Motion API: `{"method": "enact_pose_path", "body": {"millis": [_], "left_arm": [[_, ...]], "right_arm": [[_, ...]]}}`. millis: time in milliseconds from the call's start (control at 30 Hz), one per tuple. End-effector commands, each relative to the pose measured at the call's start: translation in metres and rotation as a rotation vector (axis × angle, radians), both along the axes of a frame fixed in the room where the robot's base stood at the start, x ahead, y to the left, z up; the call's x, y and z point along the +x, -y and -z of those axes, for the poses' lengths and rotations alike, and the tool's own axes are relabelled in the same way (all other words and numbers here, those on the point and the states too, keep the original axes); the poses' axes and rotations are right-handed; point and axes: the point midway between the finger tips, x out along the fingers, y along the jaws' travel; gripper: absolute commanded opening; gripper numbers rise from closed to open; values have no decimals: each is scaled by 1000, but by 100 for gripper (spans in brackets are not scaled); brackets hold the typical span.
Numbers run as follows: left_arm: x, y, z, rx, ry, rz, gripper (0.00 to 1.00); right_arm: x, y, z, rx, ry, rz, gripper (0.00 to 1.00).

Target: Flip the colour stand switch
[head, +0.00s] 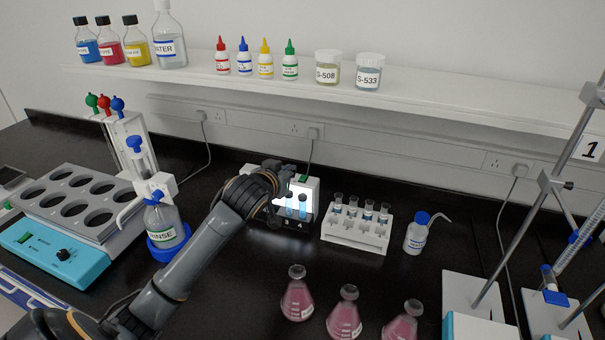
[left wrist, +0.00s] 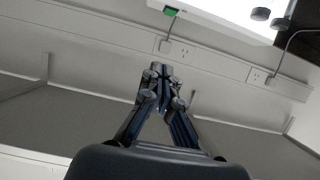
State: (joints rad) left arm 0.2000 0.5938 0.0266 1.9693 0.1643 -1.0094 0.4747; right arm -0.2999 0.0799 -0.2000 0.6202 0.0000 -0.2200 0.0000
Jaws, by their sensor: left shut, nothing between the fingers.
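The colour stand (head: 311,192) is a small white box at the back of the bench. Its panel glows white, and tubes with blue liquid stand before it. A green switch (head: 303,178) sits on its top; it also shows at the top edge of the left wrist view (left wrist: 171,11). My left gripper (head: 269,163) is at the stand's left side, and my arm hides part of the box. In the left wrist view its fingers (left wrist: 160,72) are together and empty, apart from the switch in the picture. My right gripper is out of view.
A white rack (head: 355,242) with several stoppered tubes stands right of the colour stand. Pink flasks (head: 297,299) stand in front. A rinse bottle (head: 163,222) is close to my left arm. A shelf (head: 400,89) with bottles runs above along the wall.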

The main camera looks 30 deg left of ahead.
Motion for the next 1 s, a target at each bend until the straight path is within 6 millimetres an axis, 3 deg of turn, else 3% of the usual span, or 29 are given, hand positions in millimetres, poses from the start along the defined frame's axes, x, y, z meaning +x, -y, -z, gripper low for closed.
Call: {"method": "enact_pose_path", "body": {"millis": [267, 867, 1000], "left_arm": [[7, -1, 2, -1, -1, 0, 0], [94, -22, 35, -1, -1, -1, 0], [87, -21, 60, 0, -4, 1, 0]], "right_arm": [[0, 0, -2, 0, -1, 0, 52], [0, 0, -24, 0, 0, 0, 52], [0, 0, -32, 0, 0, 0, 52]]}}
